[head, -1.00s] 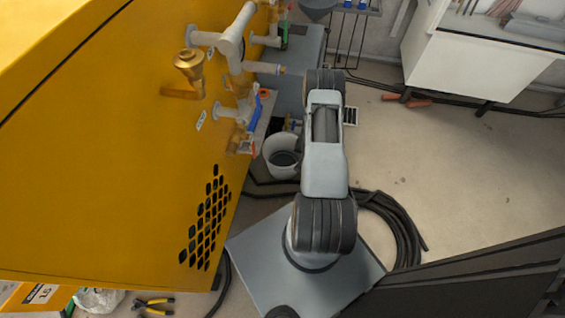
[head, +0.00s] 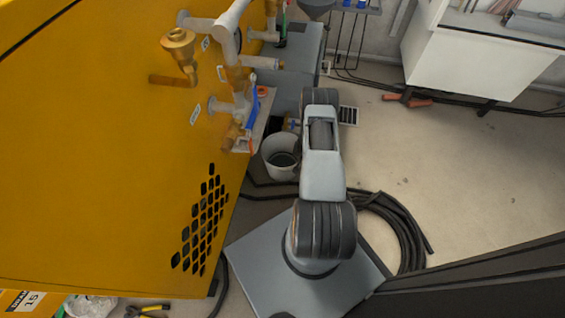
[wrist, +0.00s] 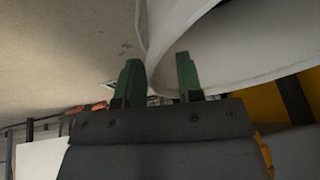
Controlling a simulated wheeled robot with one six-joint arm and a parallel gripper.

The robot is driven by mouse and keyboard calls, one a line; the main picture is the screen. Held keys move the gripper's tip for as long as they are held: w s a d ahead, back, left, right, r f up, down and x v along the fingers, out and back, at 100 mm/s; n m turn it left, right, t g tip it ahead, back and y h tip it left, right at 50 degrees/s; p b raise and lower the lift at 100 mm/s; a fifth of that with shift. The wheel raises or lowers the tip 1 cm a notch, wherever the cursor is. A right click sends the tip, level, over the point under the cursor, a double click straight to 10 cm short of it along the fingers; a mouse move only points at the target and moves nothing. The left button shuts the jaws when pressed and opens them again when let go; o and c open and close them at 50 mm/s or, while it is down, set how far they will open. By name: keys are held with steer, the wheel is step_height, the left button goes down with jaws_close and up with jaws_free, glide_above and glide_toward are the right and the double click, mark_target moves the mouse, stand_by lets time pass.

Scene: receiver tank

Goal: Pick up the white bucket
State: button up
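The white bucket (head: 270,146) stands on the floor beside the yellow machine, just left of my arm in the head view. Its inside looks dark. In the wrist view the bucket (wrist: 245,45) fills the upper right, very close. My gripper (wrist: 158,80) shows two green fingers spread apart. The bucket's wall edge runs down between them: the left finger is outside, the right finger overlaps the bucket's opening. I cannot tell whether either finger touches it. In the head view my gripper is hidden behind my arm.
The yellow machine (head: 95,150) with pipes and a brass fitting (head: 178,45) rises left of the bucket. A coiled black hose (head: 405,230) lies right of my base. A white cabinet (head: 465,65) stands at the back right. The floor between is mostly clear.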

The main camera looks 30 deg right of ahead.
jaws_close()
stand_by(1.1)
steer(key=shift+r, duration=0.1)
stand_by(0.3)
